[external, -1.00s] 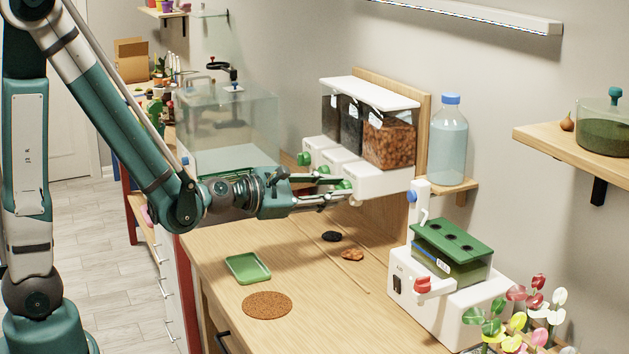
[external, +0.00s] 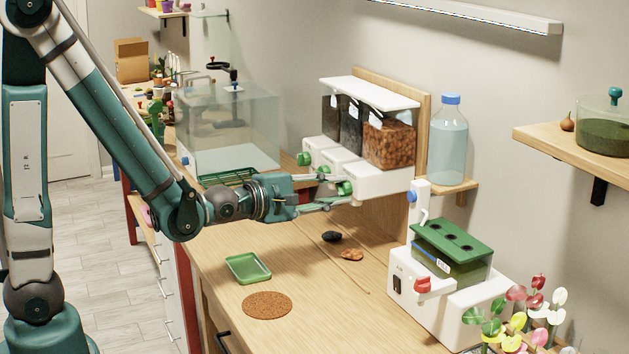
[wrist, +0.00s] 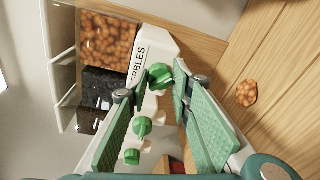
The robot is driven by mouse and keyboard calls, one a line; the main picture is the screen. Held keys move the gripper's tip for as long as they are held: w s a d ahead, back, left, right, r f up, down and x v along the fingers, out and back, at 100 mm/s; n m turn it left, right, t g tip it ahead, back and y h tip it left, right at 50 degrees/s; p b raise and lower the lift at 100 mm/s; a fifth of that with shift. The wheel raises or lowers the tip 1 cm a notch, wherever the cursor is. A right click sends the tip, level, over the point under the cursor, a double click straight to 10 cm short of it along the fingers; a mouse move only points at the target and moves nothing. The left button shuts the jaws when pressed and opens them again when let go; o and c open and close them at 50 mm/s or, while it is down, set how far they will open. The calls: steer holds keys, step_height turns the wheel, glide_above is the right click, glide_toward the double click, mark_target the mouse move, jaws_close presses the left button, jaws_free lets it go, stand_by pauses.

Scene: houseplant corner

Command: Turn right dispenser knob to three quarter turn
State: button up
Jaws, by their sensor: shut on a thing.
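The dispenser (external: 388,183) has white bases with green knobs and three clear bins under a white top. Its right knob (external: 345,188) is below the bin of orange-brown pebbles (external: 388,146). My gripper (external: 342,191) is at this knob, its fingers shut on it from two sides. In the wrist view the green right knob (wrist: 160,76) shows between the fingertips (wrist: 154,80), in front of the "PEBBLES" label (wrist: 138,63). The middle knob (wrist: 142,126) and left knob (wrist: 132,157) are apart from the fingers. The fingers partly hide the right knob's exact angle.
A green tray (external: 248,267), a brown round mat (external: 267,305), a dark stone pile (external: 331,237) and an orange pile (external: 352,255) lie on the wooden bench. A glass tank (external: 235,130) stands behind my wrist. A water bottle (external: 448,140) and white machine (external: 450,310) stand to the right.

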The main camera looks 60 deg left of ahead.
steer(key=shift+m+y+b, duration=0.3)
steer(key=shift+m+b, duration=0.2)
steer(key=shift+m, duration=1.5)
steer(key=shift+f+m+t+b, duration=0.15)
steer(key=shift+m+t+b, duration=0.35)
steer(key=shift+m, duration=1.6)
steer(key=shift+m+b, duration=0.35)
steer(key=shift+m, duration=1.75)
steer(key=shift+f+m+t, duration=0.1)
steer(key=shift+m+t, duration=0.3)
steer(key=shift+m, duration=1.9)
steer(key=o, duration=0.9)
